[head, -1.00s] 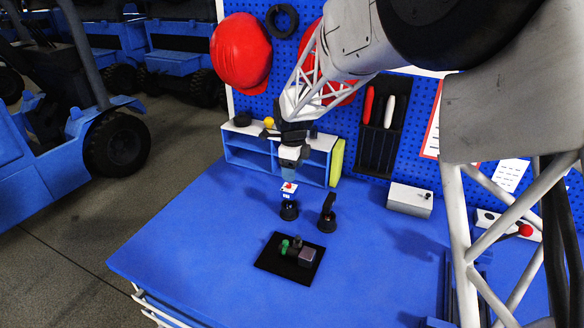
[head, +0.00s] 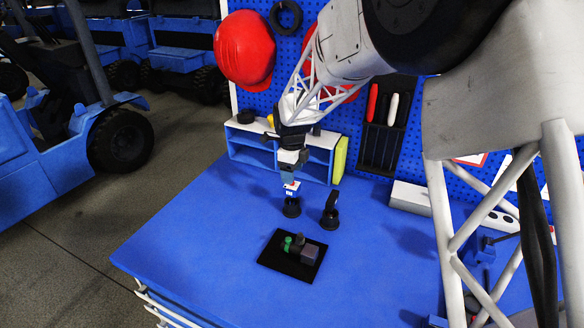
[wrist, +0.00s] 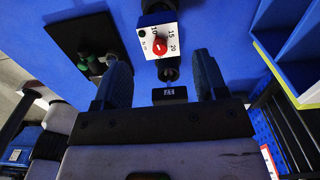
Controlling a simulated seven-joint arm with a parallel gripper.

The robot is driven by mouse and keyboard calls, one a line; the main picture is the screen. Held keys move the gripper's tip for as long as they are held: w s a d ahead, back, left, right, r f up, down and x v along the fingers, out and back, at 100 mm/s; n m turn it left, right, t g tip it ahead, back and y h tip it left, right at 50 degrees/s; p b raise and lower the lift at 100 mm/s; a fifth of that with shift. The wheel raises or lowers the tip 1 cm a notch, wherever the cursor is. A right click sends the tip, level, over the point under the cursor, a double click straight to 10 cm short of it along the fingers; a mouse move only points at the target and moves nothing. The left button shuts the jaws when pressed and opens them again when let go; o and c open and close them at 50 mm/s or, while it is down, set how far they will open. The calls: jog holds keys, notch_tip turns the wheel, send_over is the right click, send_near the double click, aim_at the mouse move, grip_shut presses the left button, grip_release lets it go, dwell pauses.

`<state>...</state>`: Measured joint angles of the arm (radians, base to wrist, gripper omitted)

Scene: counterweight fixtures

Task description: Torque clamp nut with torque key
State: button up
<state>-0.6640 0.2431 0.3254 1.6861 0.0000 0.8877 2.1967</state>
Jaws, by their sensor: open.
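The torque key, a white box with a red knob and a dial marked 10, 15 and 20 (wrist: 159,42), stands upright in a round black holder (head: 291,208). In the head view the key (head: 291,187) is just below my gripper (head: 291,177). My gripper is open, and in the wrist view its fingers (wrist: 163,80) are spread to either side of the key's line. A black piece with a small label (wrist: 170,95) shows between them.
A second black holder with an upright dark tool (head: 330,212) stands right of the key. A blue shelf (head: 255,153) with a yellow-green side piece (head: 340,160) is behind. A grey-white box (head: 408,196) is further right. The blue tabletop (head: 190,240) is clear at left.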

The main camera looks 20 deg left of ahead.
aim_at(292, 189)
jog(key=shift+f, duration=3.65)
jog(key=shift+c, duration=0.5)
jog(key=c, duration=0.8)
